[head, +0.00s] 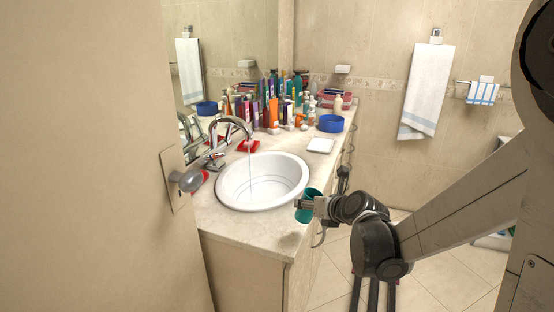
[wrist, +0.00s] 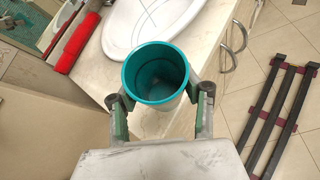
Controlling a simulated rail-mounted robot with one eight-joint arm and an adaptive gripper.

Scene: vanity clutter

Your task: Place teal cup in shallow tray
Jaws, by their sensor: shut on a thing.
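The teal cup (head: 308,206) is at the front edge of the counter, just right of the sink. It also shows in the wrist view (wrist: 148,91), its open mouth toward the camera and its inside looking empty. My gripper (wrist: 160,98) is shut on the cup, with one finger on each side. In the head view my gripper (head: 306,204) comes in from the right. A small white square dish (head: 321,146), which looks like the shallow tray, lies flat on the counter behind the sink, well beyond the cup.
The round white sink (head: 262,181) with a running tap (head: 231,127) is left of the cup. A blue round container (head: 331,123) stands behind the white dish. Several bottles (head: 272,108) crowd the back of the counter. A red roll (wrist: 77,43) lies by the sink.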

